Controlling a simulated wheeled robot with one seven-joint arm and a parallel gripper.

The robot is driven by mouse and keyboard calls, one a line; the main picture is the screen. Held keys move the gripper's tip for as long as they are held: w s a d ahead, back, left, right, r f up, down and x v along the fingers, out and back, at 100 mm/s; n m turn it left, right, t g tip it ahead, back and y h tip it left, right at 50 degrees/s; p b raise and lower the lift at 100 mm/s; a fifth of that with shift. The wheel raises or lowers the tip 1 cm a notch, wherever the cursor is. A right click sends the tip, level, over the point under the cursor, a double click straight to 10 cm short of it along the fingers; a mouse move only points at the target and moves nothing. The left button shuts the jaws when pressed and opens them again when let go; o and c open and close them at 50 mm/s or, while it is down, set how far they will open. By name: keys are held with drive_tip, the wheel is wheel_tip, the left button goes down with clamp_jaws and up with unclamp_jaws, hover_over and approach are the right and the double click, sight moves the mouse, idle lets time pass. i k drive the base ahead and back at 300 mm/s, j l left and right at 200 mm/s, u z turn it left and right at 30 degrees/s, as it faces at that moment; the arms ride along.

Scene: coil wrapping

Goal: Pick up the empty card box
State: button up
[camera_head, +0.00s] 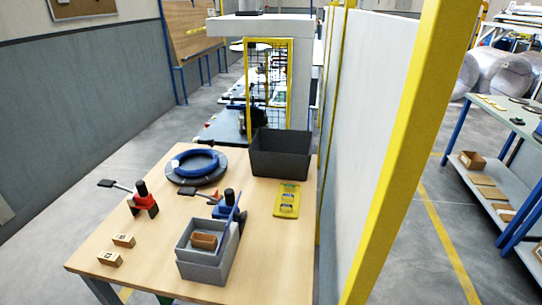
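An open brown card box (472,160) stands on the lower shelf of the rack at the right; its inside is too small to make out for certain. A small brown block or box (204,241) sits in the grey open bin (196,268) at the front of the wooden table. Two small brown boxes or blocks with dark marks, one farther back (124,240) and one nearer (109,259), lie at the table's left front. Another brown box (538,250) is cut by the right edge. My gripper is not in view.
The wooden table (120,275) also holds a blue coil (194,163) on a dark disc, a dark grey crate (281,153), a yellow device (287,200), and red and blue clamp-like tools. A white partition (370,100) with yellow posts separates the table from the rack. Floor lies open before the rack.

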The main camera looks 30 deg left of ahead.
sight(206, 242)
drive_tip(key=i+l+u, duration=0.1)
drive_tip(key=u, duration=0.35)
drive_tip(key=l+u, duration=0.3)
drive_tip(key=u, duration=0.15)
drive_tip(key=l+u, duration=0.2)
drive_tip(key=u, duration=0.25)
drive_tip(key=l+u, duration=0.25)
drive_tip(key=u, duration=0.15)
drive_tip(key=l+u, duration=0.25)
drive_tip(key=u, duration=0.2)
drive_tip(key=i+j+u, duration=0.1)
drive_tip(key=i+j, duration=0.15)
drive_tip(key=j, duration=0.15)
drive_tip(key=i+j+u, duration=0.15)
drive_tip(key=j, duration=0.25)
drive_tip(key=i, duration=0.1)
